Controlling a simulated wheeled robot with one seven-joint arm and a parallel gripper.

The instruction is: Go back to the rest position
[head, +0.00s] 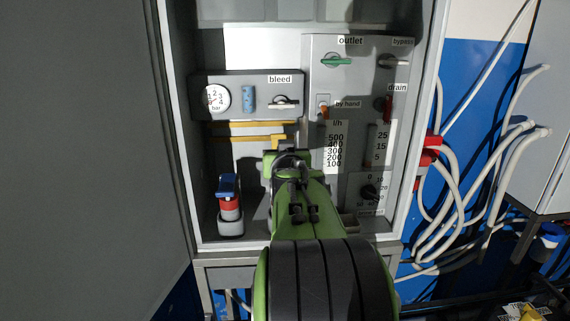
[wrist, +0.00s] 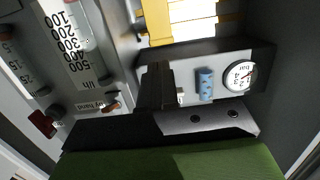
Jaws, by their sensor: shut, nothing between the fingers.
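My gripper (wrist: 156,82) shows in the wrist view as dark fingers shut together with nothing between them. It is in front of the cabinet's panel, beside the bleed block. I cannot tell whether it touches anything. In the head view my green arm reaches into the open cabinet and hides the fingertips. The bleed block (head: 235,82) carries a round pressure gauge (head: 216,98), a blue cylinder (head: 249,97) and the bleed valve (head: 284,101). In the wrist view, which is turned over, the gauge (wrist: 238,76) and blue cylinder (wrist: 205,85) are right of the fingers.
The right panel holds a green outlet handle (head: 336,61), a bypass handle (head: 393,62), a red drain handle (head: 388,108) and an orange by hand switch (head: 323,109). A red and blue device (head: 229,197) stands at lower left. White hoses (head: 448,185) hang outside on the right.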

